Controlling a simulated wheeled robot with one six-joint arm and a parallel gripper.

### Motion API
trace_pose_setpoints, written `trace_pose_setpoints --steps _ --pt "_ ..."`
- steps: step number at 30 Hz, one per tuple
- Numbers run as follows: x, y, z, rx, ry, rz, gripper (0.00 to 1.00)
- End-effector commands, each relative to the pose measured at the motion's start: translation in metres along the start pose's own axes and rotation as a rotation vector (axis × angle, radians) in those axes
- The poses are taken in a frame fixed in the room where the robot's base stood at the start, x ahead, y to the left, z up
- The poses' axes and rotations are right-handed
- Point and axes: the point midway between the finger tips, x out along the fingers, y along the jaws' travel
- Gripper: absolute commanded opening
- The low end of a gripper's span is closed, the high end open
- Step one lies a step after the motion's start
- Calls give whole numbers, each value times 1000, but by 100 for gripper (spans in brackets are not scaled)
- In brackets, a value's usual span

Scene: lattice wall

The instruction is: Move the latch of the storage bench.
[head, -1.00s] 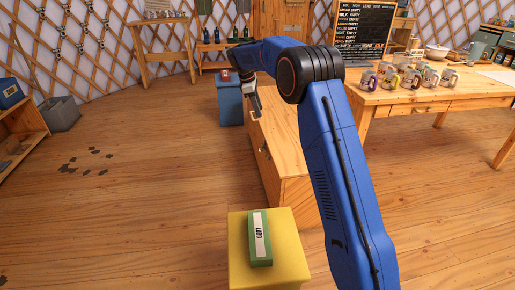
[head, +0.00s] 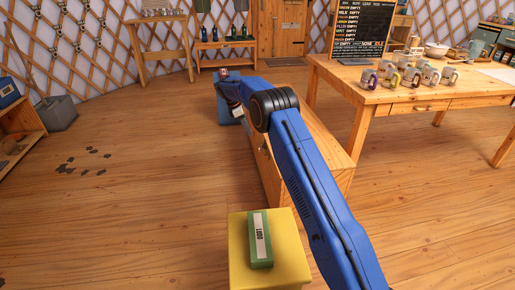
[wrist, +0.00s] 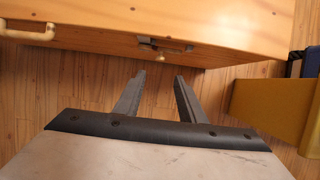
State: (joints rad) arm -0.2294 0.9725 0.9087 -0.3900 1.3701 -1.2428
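The storage bench (head: 337,148) is a low wooden chest in the middle of the floor, partly hidden behind my blue arm in the head view. In the wrist view its wooden face (wrist: 230,22) spans the top. A latch (wrist: 165,46) with a small brass-coloured lever and dark plate sits at the face's edge there. A brass-coloured handle (wrist: 28,32) shows at the upper left. My gripper (wrist: 160,76) is open and empty, its two dark fingers pointing at the bench just short of the latch, apart from it. In the head view my gripper is hidden behind my arm.
A yellow block (head: 285,265) bearing a green labelled box (head: 260,240) stands at the bench's near end. A blue block (head: 226,112) stands at its far end. A table (head: 400,100) with several mugs is at the right.

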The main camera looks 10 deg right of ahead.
Motion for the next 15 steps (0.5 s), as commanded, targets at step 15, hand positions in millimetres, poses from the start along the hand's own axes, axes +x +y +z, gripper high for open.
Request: trace_pose_setpoints --steps 15 --pt "93 -1 1 1 -1 -3 37"
